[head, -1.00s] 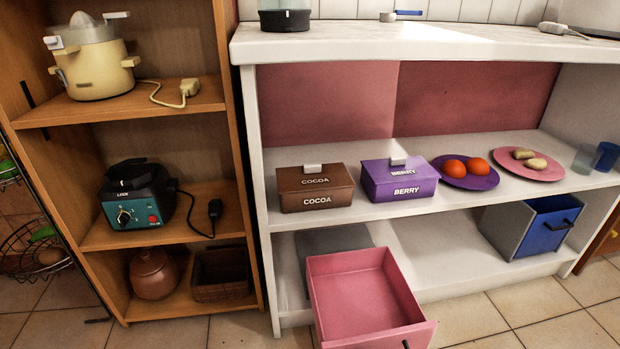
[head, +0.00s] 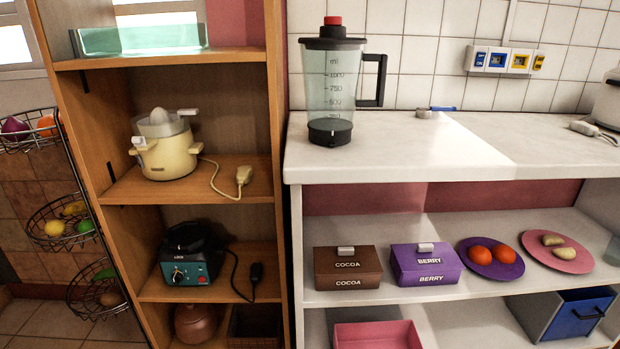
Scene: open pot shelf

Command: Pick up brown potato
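A brownish rounded item that looks like a potato (head: 111,298) lies in the lowest wire basket (head: 90,312) at the left edge of the head view, beside a green item (head: 104,273). Two pale tan, potato-like pieces (head: 564,253) lie on a pink plate (head: 540,262) on the white shelf at the right. Neither of my grippers shows in the head view.
A wooden shelf (head: 105,200) with a juicer (head: 165,150) and a teal appliance (head: 190,262) stands right of the baskets. The white counter (head: 460,150) holds a blender (head: 330,90). Tiled floor (head: 45,325) shows at lower left.

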